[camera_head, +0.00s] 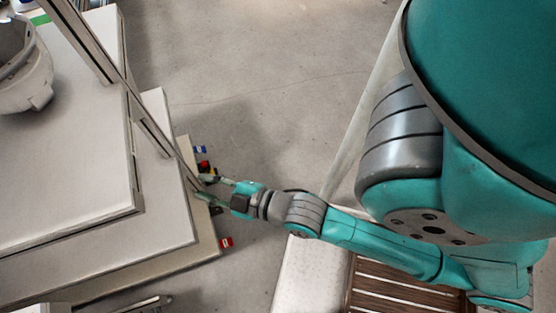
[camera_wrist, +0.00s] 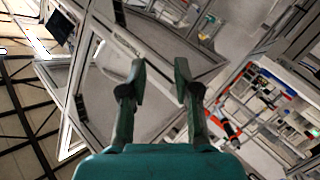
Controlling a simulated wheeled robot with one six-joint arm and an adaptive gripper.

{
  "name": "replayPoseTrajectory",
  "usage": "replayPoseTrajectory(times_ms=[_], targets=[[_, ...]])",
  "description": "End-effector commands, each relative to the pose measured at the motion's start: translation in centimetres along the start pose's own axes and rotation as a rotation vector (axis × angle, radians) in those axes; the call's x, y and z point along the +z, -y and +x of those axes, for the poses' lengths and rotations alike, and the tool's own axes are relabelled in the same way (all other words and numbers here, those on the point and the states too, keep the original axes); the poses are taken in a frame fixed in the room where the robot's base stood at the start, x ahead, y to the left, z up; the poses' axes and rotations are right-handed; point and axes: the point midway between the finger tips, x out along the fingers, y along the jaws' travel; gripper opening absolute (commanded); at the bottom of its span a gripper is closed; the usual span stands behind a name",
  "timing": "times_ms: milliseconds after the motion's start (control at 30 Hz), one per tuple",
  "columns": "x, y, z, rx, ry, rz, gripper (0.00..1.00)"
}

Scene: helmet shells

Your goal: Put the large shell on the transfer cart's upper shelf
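A pale grey helmet shell (camera_head: 22,70) sits at the left edge of the head view, on the top level of a tiered light grey unit (camera_head: 75,150). It is cut off by the frame, and I cannot tell whether it is the large one. I also cannot tell for sure whether this unit is the transfer cart. My gripper (camera_head: 205,187) is beside the unit's right corner, close to a metal post. In the wrist view my gripper (camera_wrist: 155,72) has its two fingers apart with nothing held between them. No shell is clear in the wrist view.
The slanting metal post (camera_head: 150,125) rises along the unit's right side. Small red, blue and yellow items lie by its lower edge, including a red one (camera_head: 226,242). A slatted brown surface (camera_head: 385,285) is below my arm. Bare floor (camera_head: 270,80) lies right of the unit.

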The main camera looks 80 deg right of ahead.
Motion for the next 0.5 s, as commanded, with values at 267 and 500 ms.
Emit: replayPoseTrajectory(times_ms=[267,500], targets=[[3.1,2.8,-9.1,-0.051,0.052,0.277,0.31],[3.9,3.5,-15.4,-0.082,0.082,0.470,0.31]])
